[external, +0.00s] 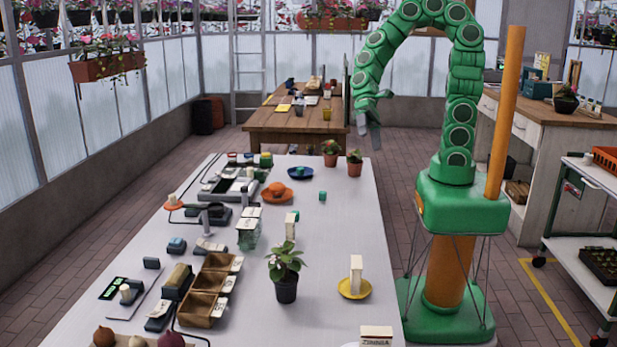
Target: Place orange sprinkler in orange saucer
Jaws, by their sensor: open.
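An orange saucer-like dish (266,199) lies on the white table, left of the dark blue saucer. A small rounded orange piece (278,188), possibly the sprinkler, shows at its top; I cannot tell whether it is separate from the dish. My gripper (369,130) is open and empty, fingers pointing down, high up near the table's far right side. It is well apart from both orange things.
The white table (335,225) holds a blue saucer (300,173), a yellow saucer (354,291) bearing a white block, and potted plants (286,284). Wooden boxes (205,310) and small tools crowd the left side. The right middle is mostly clear.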

